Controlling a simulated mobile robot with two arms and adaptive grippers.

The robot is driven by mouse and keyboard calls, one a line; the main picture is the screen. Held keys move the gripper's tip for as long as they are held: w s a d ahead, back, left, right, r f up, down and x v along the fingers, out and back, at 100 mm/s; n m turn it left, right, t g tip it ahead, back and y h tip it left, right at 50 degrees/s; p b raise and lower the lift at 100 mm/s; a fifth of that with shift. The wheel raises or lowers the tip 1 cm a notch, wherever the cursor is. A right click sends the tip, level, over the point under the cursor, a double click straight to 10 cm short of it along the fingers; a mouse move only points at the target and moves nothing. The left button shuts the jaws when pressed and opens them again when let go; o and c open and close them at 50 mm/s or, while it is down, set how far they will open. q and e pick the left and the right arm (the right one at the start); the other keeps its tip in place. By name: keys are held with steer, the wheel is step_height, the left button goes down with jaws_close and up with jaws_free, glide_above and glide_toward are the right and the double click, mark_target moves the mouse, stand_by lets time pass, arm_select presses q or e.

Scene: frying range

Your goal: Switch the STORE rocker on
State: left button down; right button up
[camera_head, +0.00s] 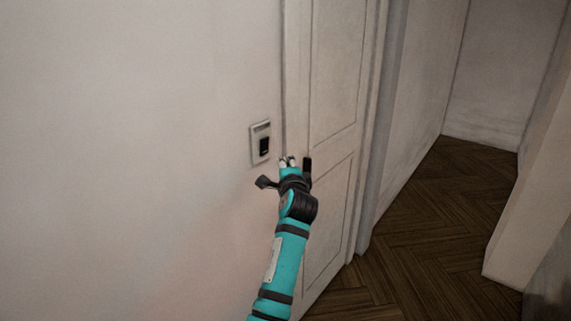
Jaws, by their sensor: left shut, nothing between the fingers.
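A small light switch plate (254,144) is fixed to the pale wall, just left of the door frame. It carries a black rocker (264,145) and a strip along its top whose lettering is too small to read. My left gripper (287,161) is at the end of the teal arm, to the right of and slightly below the plate. Its fingers look shut and empty, and a gap shows between them and the rocker. Which way the rocker is tipped cannot be told. My right gripper is not in view.
A white panelled door (333,120) in its frame stands just right of the plate, close behind my gripper. The wall (130,150) left of the plate is bare. Dark herringbone floor (440,230) lies free to the right, with a pale wall edge (535,190) beyond.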

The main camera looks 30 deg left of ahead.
arm_select(q)
steer(key=s+d+f+b, duration=0.1)
steer(key=s+d+b, duration=0.1)
steer(key=s+d, duration=0.2)
steer(key=shift+s, duration=1.05)
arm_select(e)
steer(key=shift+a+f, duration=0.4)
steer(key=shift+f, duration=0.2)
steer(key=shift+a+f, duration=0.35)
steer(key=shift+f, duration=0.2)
arm_select(q)
steer(key=shift+d, duration=0.1)
